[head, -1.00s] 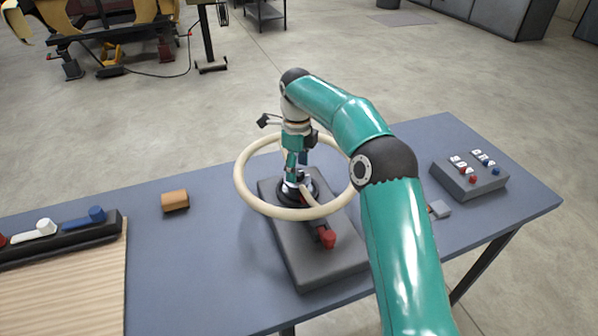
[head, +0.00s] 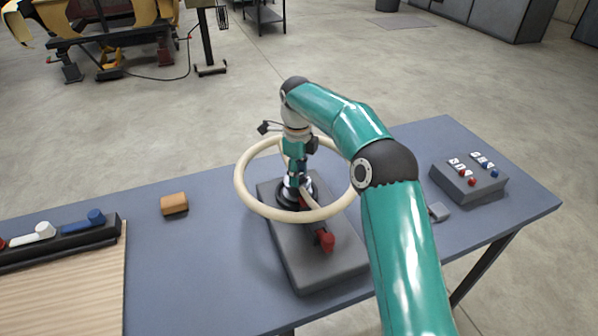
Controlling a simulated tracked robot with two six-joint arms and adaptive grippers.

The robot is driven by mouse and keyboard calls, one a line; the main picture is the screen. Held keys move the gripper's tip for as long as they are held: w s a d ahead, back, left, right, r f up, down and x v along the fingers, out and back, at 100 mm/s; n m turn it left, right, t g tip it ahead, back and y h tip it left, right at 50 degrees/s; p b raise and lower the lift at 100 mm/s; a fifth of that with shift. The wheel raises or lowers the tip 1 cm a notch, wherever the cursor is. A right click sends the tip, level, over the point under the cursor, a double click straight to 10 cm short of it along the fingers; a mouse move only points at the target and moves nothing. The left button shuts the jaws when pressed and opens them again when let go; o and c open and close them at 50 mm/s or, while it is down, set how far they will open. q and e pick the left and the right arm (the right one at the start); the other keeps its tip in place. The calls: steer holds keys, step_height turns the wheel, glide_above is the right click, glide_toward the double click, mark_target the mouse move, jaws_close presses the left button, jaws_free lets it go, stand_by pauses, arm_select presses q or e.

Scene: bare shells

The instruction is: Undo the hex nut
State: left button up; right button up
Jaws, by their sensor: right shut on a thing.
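My right gripper (head: 297,184) points straight down inside a cream ring-shaped wheel (head: 243,190), over its dark hub (head: 290,195). Its fingers are shut at the hub's centre. The hex nut is too small and too covered by the fingers to make out, and the fingers close around that spot. The wheel stands on a dark grey base block (head: 310,262) on the table. A red knob (head: 326,241) sticks out at the front of the base. My left gripper is not in view.
The blue-grey table (head: 200,270) has an orange-brown block (head: 174,203) at left. A black rack with coloured handles (head: 75,238) and a wooden board (head: 65,295) lie at far left.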

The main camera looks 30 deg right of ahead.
steer(key=shift+a, duration=0.25)
